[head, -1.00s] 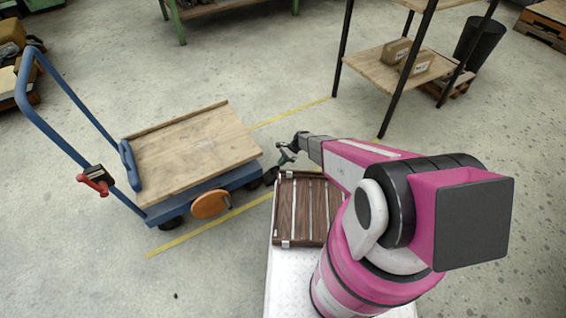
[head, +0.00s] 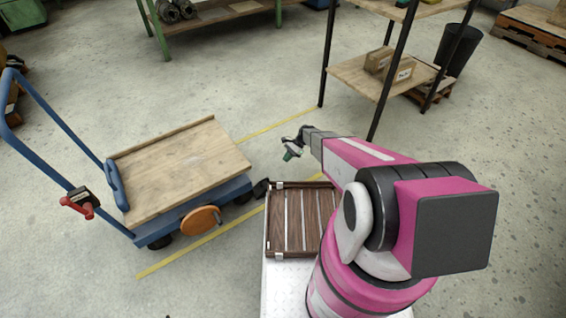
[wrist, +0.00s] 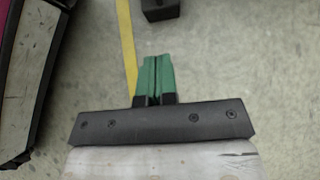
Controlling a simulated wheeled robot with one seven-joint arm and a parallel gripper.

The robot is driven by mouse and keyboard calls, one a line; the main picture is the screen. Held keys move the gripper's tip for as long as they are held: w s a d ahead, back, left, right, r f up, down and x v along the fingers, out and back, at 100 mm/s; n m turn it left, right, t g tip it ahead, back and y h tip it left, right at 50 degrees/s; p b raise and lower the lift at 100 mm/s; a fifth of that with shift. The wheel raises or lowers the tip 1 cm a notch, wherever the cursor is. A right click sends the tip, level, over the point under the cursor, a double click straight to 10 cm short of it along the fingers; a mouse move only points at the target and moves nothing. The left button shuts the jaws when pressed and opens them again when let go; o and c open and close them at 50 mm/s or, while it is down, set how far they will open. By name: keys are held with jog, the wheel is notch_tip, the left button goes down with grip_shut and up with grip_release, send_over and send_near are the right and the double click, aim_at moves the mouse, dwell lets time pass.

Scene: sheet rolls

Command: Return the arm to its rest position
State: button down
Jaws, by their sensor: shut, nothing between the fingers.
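My arm reaches out over the far side of the slatted wooden tray (head: 278,225). My gripper (head: 290,153) is at the arm's end, above the floor just beyond the tray. In the wrist view its two green fingers (wrist: 156,76) are pressed together with nothing between them. They point over bare floor and a yellow line. The tray shows no contents.
A blue cart (head: 180,165) with an empty wooden deck stands to the left. A black-post shelf (head: 350,75) with boxes is beyond, near a black bin (head: 456,48). A green workbench (head: 155,35) holds rolls (head: 170,11). Open floor lies between.

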jog(key=shift+w+d+r, duration=0.1)
jog(key=shift+r, duration=0.05)
jog(key=s+d+r+n+t+h, duration=0.1)
jog(key=s+d+r, duration=0.4)
jog(key=r, duration=0.8)
jog(key=s+d+r+n+t+h, duration=0.2)
jog(key=s+d+r+n+h, duration=0.2)
jog(key=r, duration=0.8)
jog(key=s+d+r+n+t+h, duration=0.2)
jog(key=s+d+r+n, duration=0.4)
jog(key=s+r, duration=0.4)
notch_tip(320, 180, up, 4)
jog(key=shift+s+d+f, duration=0.15)
jog(key=shift+s+d, duration=0.15)
jog(key=shift+d, duration=0.55)
jog(key=shift+a, duration=0.15)
